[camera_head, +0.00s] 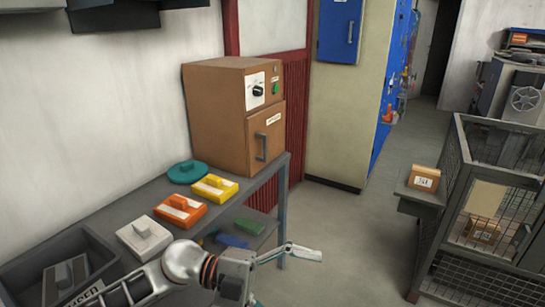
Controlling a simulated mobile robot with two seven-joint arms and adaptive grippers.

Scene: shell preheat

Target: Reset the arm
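My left arm comes in from the lower left, in front of the grey workbench (108,206). Its gripper (300,253) points right, past the bench's front edge, over the floor. Its fingers are small and seen edge-on, so I cannot tell whether they are open or shut. I see nothing clearly held in it. My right arm and gripper are not in view.
A brown oven (218,110) stands on the bench, its door closed. A dark bin (106,252) is at lower left. A wire cage (490,215) stands right; floor between is clear.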

